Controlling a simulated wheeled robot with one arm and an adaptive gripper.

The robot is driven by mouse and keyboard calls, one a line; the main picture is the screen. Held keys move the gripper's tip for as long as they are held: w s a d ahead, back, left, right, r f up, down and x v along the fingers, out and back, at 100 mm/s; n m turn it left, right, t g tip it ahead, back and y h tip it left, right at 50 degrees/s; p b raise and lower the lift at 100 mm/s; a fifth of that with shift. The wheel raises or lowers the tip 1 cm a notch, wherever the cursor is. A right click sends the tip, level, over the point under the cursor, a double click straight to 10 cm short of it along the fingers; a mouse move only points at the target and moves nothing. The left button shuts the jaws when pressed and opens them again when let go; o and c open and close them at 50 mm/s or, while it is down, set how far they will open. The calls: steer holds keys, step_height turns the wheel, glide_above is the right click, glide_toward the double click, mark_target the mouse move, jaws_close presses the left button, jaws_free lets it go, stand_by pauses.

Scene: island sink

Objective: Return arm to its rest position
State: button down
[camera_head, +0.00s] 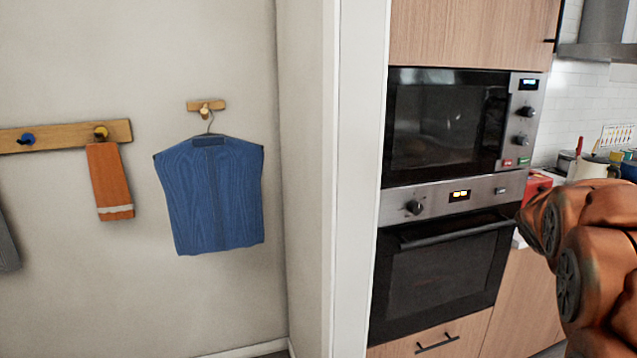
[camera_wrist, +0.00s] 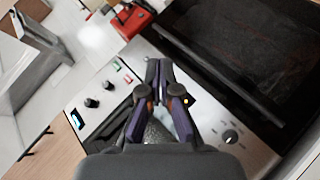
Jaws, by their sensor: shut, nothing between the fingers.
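My gripper (camera_wrist: 158,66) shows in the wrist view, with its two dark fingers closed together and nothing between them. It points toward the oven front, with the control panel and knobs behind it. In the head view my orange arm shows at the right edge, folded in front of the counter. The gripper itself is not visible in the head view.
A built-in oven (camera_head: 440,265) and a microwave (camera_head: 445,120) stand in a wooden cabinet. A red box (camera_head: 536,187) and a cream pot (camera_head: 590,168) are on the counter. A blue vest (camera_head: 210,195) and an orange towel (camera_head: 109,180) hang on the left wall.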

steer(key=s+a+f+m+g+y, duration=0.1)
steer(key=s+a+f+g, duration=0.3)
steer(key=s+a, duration=0.6)
steer(key=s+a+f+m+g+y, duration=0.1)
steer(key=s+a+f+g+y, duration=0.2)
steer(key=s, duration=1.4)
steer(key=s+a+f+m+g+y, duration=0.2)
steer(key=s+a+f, duration=0.7)
steer(key=s+a, duration=0.5)
steer(key=a+g+y, duration=0.1)
steer(key=a+g, duration=0.1)
steer(key=a, duration=0.1)
steer(key=shift+s+f+g, duration=0.15)
steer(key=shift+f+g, duration=0.15)
steer(key=c, duration=1.8)
jaws_free()
steer(key=shift+c, duration=0.2)
